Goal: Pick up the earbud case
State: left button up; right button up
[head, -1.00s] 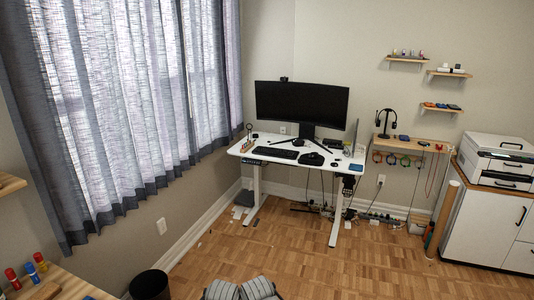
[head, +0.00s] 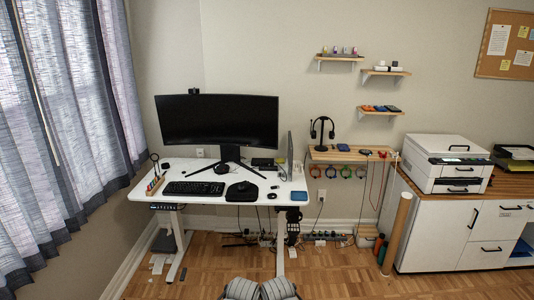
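I cannot pick out the earbud case for certain at this size. Several small items lie on the white standing desk (head: 222,168). A small black item (head: 166,166) lies at its back left, and a few tiny items lie at its right end near a blue flat item (head: 299,197). Small white items (head: 382,66) stand on the middle wall shelf (head: 388,73). Neither of my grippers shows in the head view; the two grey rounded shapes at the bottom edge show no fingers.
The desk bears a wide monitor (head: 218,121), a keyboard (head: 195,188) and a mouse mat (head: 242,192). A shelf with headphones (head: 322,130) is right of it. A printer (head: 447,163) stands on a white cabinet (head: 450,230). Cables lie under the desk; the wooden floor (head: 330,280) in front is clear.

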aim_at(271, 196)
jog(key=i+j+z, duration=0.15)
jog(key=i, duration=0.15)
jog(key=i+l, duration=0.2)
jog(key=i, duration=0.3)
jog(key=i+l, duration=0.2)
jog(key=i, duration=0.25)
jog(key=i+l, duration=0.2)
jog(key=i, duration=0.3)
jog(key=i+l, duration=0.15)
jog(key=i, duration=0.35)
jog(key=i+l+u, duration=0.1)
jog(key=i, duration=0.4)
jog(key=l, duration=0.1)
